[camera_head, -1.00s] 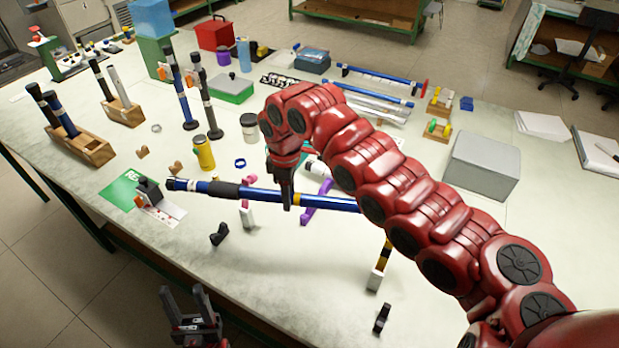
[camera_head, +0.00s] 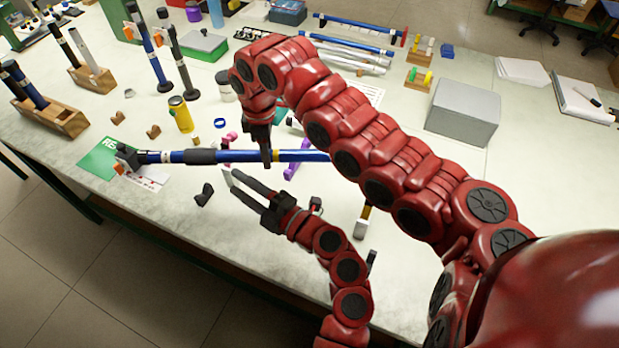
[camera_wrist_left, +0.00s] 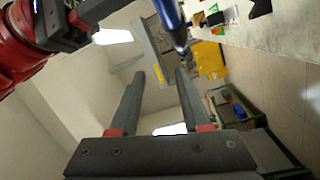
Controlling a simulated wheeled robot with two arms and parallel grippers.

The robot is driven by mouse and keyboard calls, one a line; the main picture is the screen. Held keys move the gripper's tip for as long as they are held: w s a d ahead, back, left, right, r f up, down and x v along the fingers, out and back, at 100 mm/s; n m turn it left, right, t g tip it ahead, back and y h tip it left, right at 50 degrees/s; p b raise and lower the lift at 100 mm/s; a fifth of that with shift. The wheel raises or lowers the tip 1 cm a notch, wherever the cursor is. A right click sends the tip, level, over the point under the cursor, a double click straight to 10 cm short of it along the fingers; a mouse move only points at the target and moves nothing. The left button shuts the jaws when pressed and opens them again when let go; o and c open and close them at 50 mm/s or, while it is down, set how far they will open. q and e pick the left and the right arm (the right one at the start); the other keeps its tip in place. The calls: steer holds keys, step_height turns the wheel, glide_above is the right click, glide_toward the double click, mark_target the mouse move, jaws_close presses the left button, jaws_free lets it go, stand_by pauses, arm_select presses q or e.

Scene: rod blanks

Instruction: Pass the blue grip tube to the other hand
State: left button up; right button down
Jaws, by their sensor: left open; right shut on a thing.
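The blue grip tube (camera_head: 175,157), with a dark sleeve and pale band, lies roughly level across the head view. My right gripper (camera_head: 266,158) is shut on it to the right of the dark sleeve; my right arm hides the tube's right end. My left gripper (camera_head: 231,181) is open and empty, just below the tube in the head view, its fingers pointing up and left. In the left wrist view, the tube (camera_wrist_left: 171,18) shows at the top, beyond the open left fingers (camera_wrist_left: 160,75) and not between them. My right gripper (camera_wrist_left: 82,22) shows at upper left.
A yellow bottle (camera_head: 180,115) stands behind the tube. A small black stand (camera_head: 204,195) sits left of my left gripper. A grey box (camera_head: 463,112) stands at right.

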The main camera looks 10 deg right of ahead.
mark_target(287, 159)
arm_select(q)
steer(key=s+d+m+h, duration=0.15)
steer(key=d+h, duration=0.55)
steer(key=d, duration=0.7)
steer(key=shift+m, duration=0.35)
steer(key=x, duration=1.2)
steer(key=shift+w+f, duration=0.1)
steer(key=shift+w, duration=0.15)
jaws_close()
arm_select(e)
steer(key=shift+c, duration=2.1)
jaws_free()
steer(key=shift+r, duration=0.1)
steer(key=shift+r, duration=3.65)
